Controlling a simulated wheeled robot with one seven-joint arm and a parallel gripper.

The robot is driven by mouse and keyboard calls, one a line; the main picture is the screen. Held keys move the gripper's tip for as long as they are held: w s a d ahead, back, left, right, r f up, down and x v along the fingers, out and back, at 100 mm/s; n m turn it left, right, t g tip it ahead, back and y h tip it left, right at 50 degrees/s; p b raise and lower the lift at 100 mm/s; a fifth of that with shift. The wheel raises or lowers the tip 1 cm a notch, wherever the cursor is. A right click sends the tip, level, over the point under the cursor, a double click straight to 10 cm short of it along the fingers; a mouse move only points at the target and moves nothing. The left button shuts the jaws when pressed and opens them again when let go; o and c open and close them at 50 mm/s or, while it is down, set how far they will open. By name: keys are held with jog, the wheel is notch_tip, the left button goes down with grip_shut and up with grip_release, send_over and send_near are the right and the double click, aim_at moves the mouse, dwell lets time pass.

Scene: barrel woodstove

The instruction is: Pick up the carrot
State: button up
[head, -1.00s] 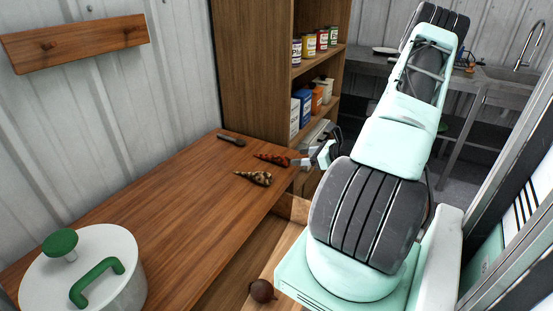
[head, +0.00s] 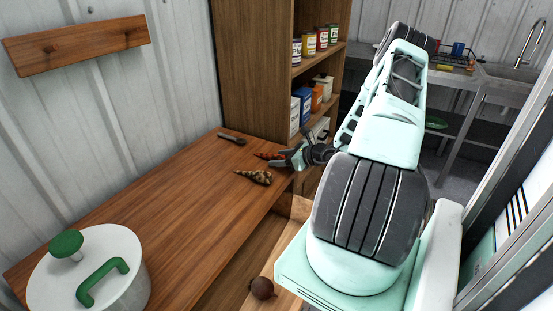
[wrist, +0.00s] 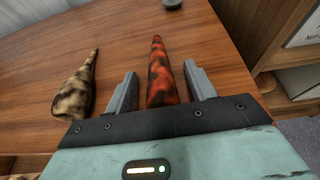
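The carrot (wrist: 160,75) is orange-red with dark blotches and lies on the wooden table (head: 170,205). In the wrist view it lies between the two fingers of my gripper (wrist: 163,85), with a gap on each side. My gripper is open. In the head view the gripper (head: 277,160) is at the table's right edge, and only the carrot's tip (head: 266,155) shows past it. A tan and dark mottled, cone-shaped vegetable (wrist: 77,88) lies to the left of the gripper; it also shows in the head view (head: 256,177).
A dark utensil-like item (head: 232,138) lies at the table's far end. A white pot with green handles (head: 90,275) stands at the near left. A round brown item (head: 262,288) is low by the table. A wooden shelf (head: 250,70) with cans and boxes stands behind.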

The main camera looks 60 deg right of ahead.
jog(key=c, duration=0.9)
jog(key=shift+r, duration=0.15)
